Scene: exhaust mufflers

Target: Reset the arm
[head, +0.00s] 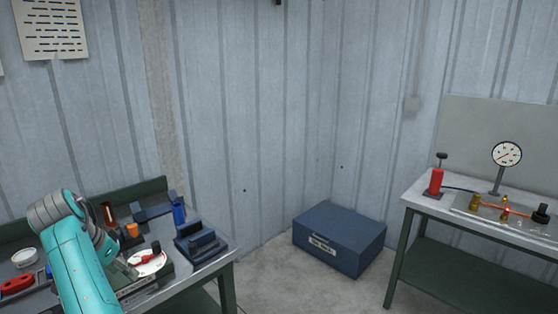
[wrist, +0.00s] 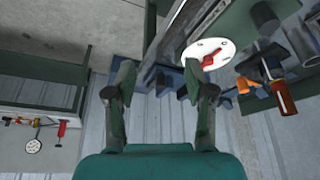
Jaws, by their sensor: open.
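My teal arm (head: 78,262) reaches over the left workbench in the head view, its grey joint at the upper end; the gripper is mostly hidden behind it there. In the wrist view my gripper (wrist: 160,78) shows two dark fingers spread well apart, open, with nothing between them. Beyond the right finger is a white round plate with a red piece (wrist: 208,52), which also shows on the bench in the head view (head: 147,262). I cannot tell the exact gap between them.
A blue chest (head: 340,238) stands on the floor. A right bench (head: 420,197) carries a red pump (head: 436,182) and gauge (head: 507,154).

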